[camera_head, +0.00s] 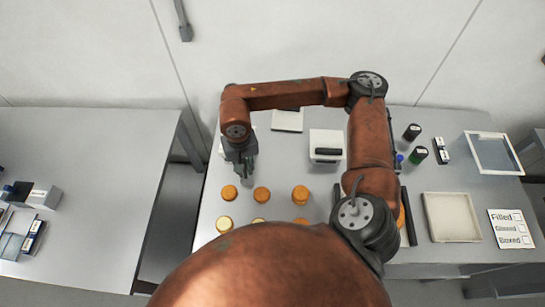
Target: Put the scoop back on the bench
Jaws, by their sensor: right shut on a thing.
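My right gripper (242,164) points down over the left part of the grey bench (208,215), above and behind the round orange-brown pieces. It is shut on the scoop, which is mostly hidden by the jaws; only a faint pale shape shows just below the fingertips. I cannot tell whether the scoop touches the bench. My left gripper is out of view.
Orange-brown rounds (262,194) stand in rows in front of the gripper. A white box with a black handle (327,141) is to the right. A beige tray (452,218) and a checklist card (511,228) lie at the far right. A gap separates the left table (95,190).

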